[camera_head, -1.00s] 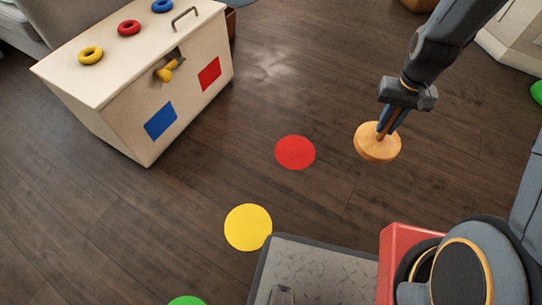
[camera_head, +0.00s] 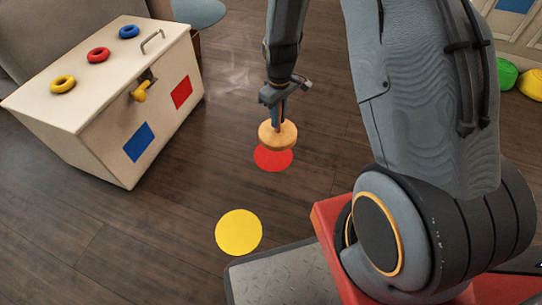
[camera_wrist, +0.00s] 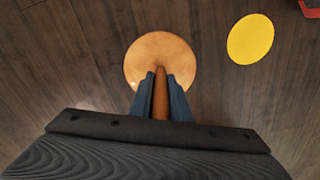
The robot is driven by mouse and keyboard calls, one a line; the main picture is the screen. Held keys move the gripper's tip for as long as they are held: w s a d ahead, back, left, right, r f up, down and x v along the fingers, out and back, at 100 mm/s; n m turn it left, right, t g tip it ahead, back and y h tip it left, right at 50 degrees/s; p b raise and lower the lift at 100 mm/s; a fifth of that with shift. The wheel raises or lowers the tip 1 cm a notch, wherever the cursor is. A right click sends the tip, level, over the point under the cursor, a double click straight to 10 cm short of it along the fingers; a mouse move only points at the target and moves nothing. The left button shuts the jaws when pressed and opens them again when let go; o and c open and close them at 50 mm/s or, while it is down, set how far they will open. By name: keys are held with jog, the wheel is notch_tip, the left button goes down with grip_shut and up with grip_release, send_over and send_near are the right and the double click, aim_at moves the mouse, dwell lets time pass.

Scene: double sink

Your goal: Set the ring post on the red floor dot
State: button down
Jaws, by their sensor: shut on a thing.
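The ring post (camera_head: 277,138) has a round wooden base and a brown upright peg. My gripper (camera_head: 277,118) is shut on the peg and holds the post upright. In the head view the base overlaps the far part of the red floor dot (camera_head: 273,161); I cannot tell for sure whether it touches the floor. In the wrist view the ring post's base (camera_wrist: 160,52) shows between and beyond the fingers of my gripper (camera_wrist: 160,88), and the red dot is not visible there, perhaps hidden under the base.
A yellow dot (camera_head: 238,232) lies nearer on the floor. Floor around the red dot is clear.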

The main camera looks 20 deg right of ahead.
jog(key=w+f+n, duration=0.1)
jog(key=f+n, duration=0.1)
jog(key=w+f+n, duration=0.2)
jog(key=f, duration=0.1)
jog(key=w+f+n, duration=0.2)
jog(key=shift+a+f+n, duration=0.1)
jog(key=shift+f+n, duration=0.05)
jog(key=shift+n, duration=0.25)
jog(key=shift+w+f+n, duration=0.2)
jog(key=shift+f+n, duration=0.3)
jog(key=shift+f, duration=0.05)
notch_tip(320, 180, down, 10)
jog(key=b, duration=0.4)
jog(key=shift+f, duration=0.1)
jog(key=c, duration=1.7)
grip_release()
jog(key=shift+o, duration=0.2)
